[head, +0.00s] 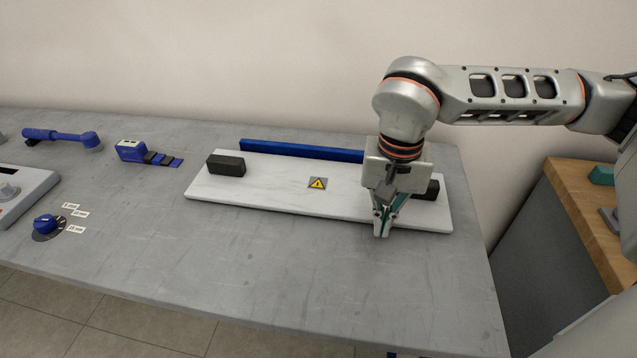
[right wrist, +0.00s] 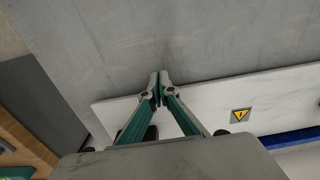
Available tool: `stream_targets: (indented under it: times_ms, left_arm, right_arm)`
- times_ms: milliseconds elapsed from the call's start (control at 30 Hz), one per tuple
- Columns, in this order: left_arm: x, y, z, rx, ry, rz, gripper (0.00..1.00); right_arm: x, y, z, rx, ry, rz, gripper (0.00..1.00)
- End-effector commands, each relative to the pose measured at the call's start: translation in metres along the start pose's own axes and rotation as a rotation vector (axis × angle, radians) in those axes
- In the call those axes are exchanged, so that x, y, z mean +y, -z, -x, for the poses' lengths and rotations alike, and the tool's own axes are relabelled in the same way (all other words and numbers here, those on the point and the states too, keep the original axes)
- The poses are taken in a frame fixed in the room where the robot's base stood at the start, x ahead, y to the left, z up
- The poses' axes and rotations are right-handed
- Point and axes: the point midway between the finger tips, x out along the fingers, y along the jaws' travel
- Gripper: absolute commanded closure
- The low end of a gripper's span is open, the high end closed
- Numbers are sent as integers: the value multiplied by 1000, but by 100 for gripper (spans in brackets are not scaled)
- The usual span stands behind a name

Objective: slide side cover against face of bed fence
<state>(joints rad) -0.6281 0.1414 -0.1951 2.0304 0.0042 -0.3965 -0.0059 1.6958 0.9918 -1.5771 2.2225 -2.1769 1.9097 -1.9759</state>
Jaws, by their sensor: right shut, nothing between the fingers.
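The side cover is a long white panel (head: 275,190) lying flat on the grey table, with a yellow warning label and a black block near each end. It also shows in the right wrist view (right wrist: 200,110). The bed fence, a blue bar (head: 290,150), runs along behind the cover's back edge; I cannot tell whether they touch. It shows in the right wrist view (right wrist: 290,138) too. My right gripper (head: 381,234) is shut and empty, pointing down, its tips by the cover's front edge toward the right end. It partly hides the right black block. My left gripper is out of view.
On the table (head: 270,280) at left are a blue-handled tool (head: 60,136), a small blue device (head: 132,150), a blue knob (head: 45,223) and a grey box (head: 20,190). The table front is clear. A wood-topped cabinet (head: 590,215) stands at right.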

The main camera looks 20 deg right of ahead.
Motion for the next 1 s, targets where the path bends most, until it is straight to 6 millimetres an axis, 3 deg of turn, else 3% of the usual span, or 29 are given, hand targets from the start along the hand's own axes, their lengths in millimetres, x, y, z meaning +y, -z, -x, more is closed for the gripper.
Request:
stream_targets:
  times_ms: [500, 1000]
  left_arm:
    - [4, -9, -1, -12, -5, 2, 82]
    - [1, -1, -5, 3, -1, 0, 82]
  right_arm:
    - [0, 0, -15, -1, -1, 0, 100]
    - [0, 0, -18, 0, 0, 0, 100]
